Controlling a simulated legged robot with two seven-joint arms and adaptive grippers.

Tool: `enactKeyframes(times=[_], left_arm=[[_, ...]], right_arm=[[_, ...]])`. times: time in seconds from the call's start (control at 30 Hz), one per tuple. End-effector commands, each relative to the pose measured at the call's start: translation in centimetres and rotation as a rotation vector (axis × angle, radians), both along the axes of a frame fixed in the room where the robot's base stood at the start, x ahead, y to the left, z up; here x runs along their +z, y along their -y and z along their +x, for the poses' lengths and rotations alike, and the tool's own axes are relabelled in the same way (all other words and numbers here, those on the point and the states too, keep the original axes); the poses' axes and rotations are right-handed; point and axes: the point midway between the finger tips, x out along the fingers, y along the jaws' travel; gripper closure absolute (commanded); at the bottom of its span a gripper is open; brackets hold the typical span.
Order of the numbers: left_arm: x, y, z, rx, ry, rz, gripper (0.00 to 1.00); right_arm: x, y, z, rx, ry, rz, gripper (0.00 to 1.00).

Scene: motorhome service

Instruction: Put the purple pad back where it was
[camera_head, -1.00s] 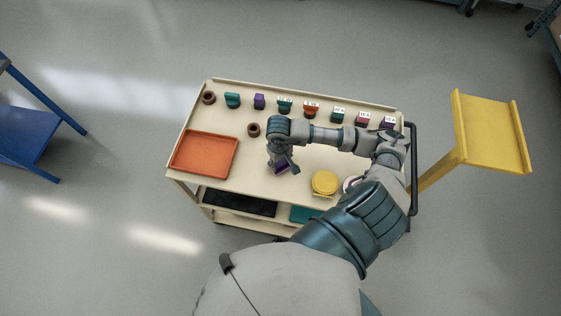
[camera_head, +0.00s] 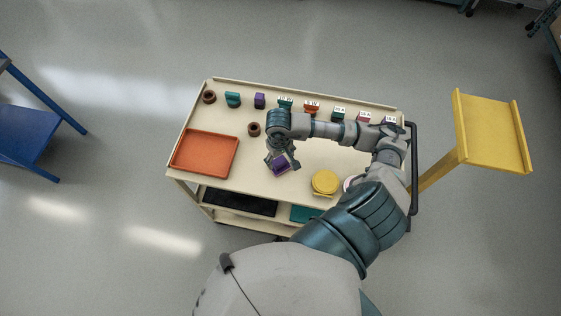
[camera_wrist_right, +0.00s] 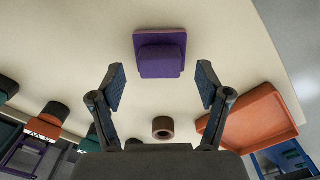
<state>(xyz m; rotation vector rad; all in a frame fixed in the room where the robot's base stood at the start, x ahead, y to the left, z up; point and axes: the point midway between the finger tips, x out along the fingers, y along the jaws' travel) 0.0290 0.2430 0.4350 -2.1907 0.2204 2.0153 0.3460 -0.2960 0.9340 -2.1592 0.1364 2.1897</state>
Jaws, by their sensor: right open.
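The purple pad (camera_head: 281,164) lies on the cream cart top, in front of the brown rings and to the right of the orange tray. In the right wrist view the purple pad (camera_wrist_right: 160,53) shows as a square base with a smaller raised block, beyond and between my fingertips. My right gripper (camera_head: 282,164) is open around or just above the pad. Its two fingers also show in the right wrist view (camera_wrist_right: 161,84), spread wide with nothing held between them. Whether a finger touches the pad I cannot tell. My left gripper is out of view.
An orange tray (camera_head: 205,153) fills the cart's left side. A yellow round piece (camera_head: 325,182) lies right of the pad. A brown ring (camera_head: 254,129) stands behind. Along the back edge are a purple block (camera_head: 259,101), a teal piece (camera_head: 232,99) and several labelled blocks.

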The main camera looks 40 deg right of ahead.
Motion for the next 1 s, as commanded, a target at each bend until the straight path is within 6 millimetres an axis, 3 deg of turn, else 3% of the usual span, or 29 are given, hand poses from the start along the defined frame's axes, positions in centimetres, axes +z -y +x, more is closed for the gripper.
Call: enactKeyframes(times=[0.2,0.4,1.0], left_arm=[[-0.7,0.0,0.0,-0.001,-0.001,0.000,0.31],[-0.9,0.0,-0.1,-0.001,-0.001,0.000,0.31],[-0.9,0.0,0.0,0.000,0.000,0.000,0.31]], right_arm=[[4.9,-0.1,0.2,0.000,0.005,-0.001,0.24],[7.6,-0.1,0.2,-0.001,0.002,-0.001,0.24],[8.2,-0.2,0.1,0.000,0.000,0.000,0.24]])
